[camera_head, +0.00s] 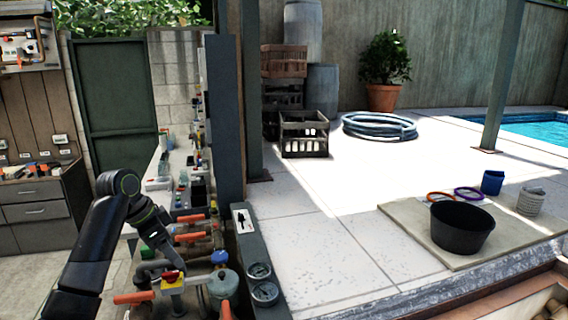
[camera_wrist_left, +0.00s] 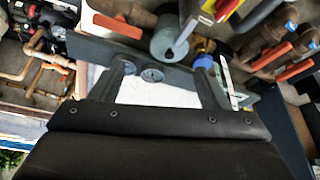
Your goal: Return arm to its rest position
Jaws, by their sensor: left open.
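My left arm comes in from the lower left of the head view and bends down at its elbow. Its left gripper (camera_head: 172,258) is over the pipework, close to a red and yellow handle (camera_head: 172,281). In the left wrist view the gripper (camera_wrist_left: 163,78) shows two dark fingers spread apart. Nothing is held between them; a pale surface and two gauges show through the gap. The red and yellow handle (camera_wrist_left: 222,8) is at the top of that view, apart from the fingers. My right gripper is in neither view.
Pipes with orange valve handles (camera_head: 190,238) crowd around the gripper. A grey panel with round gauges (camera_head: 260,270) and a dark post (camera_head: 222,120) stand to its right. A black tub (camera_head: 461,228) sits on a slab farther right. The pale paving between is clear.

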